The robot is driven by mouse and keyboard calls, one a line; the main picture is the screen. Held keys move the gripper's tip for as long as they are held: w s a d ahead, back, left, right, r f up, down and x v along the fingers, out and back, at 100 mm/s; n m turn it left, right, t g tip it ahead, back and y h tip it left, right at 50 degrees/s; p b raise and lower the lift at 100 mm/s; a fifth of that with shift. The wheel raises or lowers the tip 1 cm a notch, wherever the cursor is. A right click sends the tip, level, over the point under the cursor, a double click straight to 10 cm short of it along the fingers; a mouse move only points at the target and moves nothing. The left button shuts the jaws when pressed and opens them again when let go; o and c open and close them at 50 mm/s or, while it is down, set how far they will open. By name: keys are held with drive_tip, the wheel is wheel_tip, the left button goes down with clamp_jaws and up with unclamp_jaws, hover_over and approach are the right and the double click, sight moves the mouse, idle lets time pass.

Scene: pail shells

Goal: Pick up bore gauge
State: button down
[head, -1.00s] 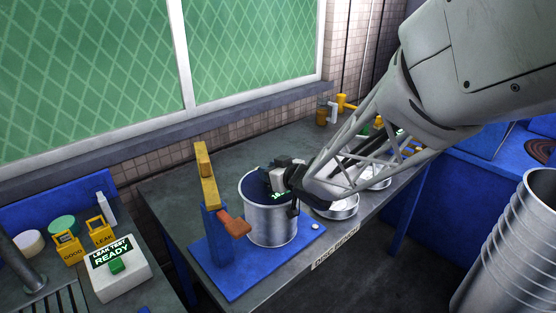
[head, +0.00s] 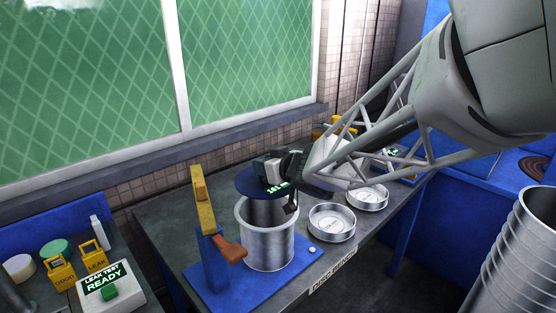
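The bore gauge (head: 250,183) shows as a dark blue disc with a grey block on top and a lit green readout. It is just above the open mouth of a metal pail shell (head: 268,240). My gripper (head: 289,180) is at the gauge's right side and appears shut on it; the fingertips are partly hidden. The pail stands upright on a blue base plate (head: 205,285).
A blue post with a yellow arm and orange lever (head: 228,250) stands close left of the pail. Two round metal lids (head: 332,222) lie to the right. A leak test box (head: 106,290) is at lower left. Stacked pails (head: 525,250) stand at far right.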

drive_tip(key=shift+r, duration=0.45)
drive_tip(key=shift+w+d, duration=0.1)
drive_tip(key=shift+w, duration=0.05)
